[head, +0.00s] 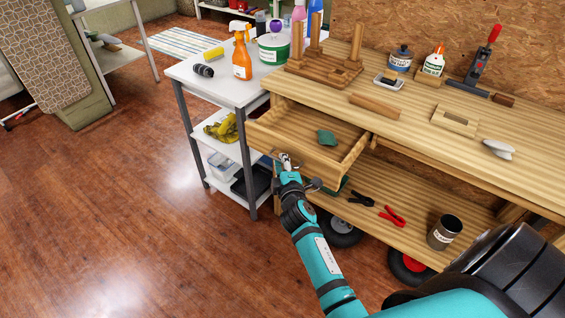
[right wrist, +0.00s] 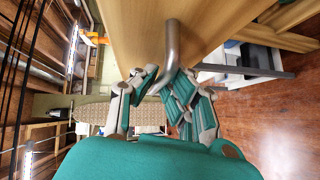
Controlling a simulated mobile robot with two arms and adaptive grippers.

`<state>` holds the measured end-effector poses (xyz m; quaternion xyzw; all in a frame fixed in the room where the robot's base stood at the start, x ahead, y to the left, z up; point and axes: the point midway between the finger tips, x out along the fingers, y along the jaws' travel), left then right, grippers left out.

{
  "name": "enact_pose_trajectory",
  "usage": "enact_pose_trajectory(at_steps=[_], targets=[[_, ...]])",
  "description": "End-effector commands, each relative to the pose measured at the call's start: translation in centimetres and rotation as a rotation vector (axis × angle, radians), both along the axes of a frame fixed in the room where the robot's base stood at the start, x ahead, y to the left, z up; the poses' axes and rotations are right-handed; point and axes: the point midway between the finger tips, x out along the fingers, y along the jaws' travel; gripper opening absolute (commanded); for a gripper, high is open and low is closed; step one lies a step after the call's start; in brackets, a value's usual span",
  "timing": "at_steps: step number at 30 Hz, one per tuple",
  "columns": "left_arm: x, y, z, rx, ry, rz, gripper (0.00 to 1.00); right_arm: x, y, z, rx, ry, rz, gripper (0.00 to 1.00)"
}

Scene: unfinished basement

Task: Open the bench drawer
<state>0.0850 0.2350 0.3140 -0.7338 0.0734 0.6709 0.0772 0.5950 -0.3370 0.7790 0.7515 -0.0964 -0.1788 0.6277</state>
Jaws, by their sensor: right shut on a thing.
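The bench drawer (head: 310,150) is pulled well out from under the wooden bench top. A small green object (head: 326,137) lies inside it. My right gripper (head: 287,163) is at the drawer's front. In the right wrist view the metal bar handle (right wrist: 171,45) runs between the fingers of my right gripper (right wrist: 160,85), which are shut on it. The wooden drawer front (right wrist: 200,25) shows behind the handle. In the head view the gripper hides most of the handle. My left gripper is not in view.
The bench top (head: 410,115) holds an upturned wooden stool, a glue bottle and tools. A white shelf cart (head: 215,85) stands left of the drawer. The floor (head: 130,200) at left is clear.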

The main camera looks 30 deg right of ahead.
Motion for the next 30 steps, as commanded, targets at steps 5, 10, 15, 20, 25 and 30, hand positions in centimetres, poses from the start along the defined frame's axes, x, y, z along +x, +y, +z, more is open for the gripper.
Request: enact_pose_trajectory(at_steps=[5,10,15,20,25,30], targets=[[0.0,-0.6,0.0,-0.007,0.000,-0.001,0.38,0.1,0.0,0.4,0.001,-0.009,0.001,0.00],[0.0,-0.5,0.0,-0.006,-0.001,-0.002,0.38,0.1,0.0,0.4,0.001,-0.009,0.001,0.20],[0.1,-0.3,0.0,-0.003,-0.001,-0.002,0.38,0.1,0.0,0.2,0.000,-0.006,0.001,0.33],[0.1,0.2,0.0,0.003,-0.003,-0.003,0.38,0.0,0.0,0.1,0.001,-0.004,0.001,0.33],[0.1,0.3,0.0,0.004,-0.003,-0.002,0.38,-1.3,0.5,0.2,0.001,-0.002,0.002,0.33],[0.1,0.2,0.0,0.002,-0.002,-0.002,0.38,-4.0,1.7,0.7,0.002,-0.002,0.000,0.33]])
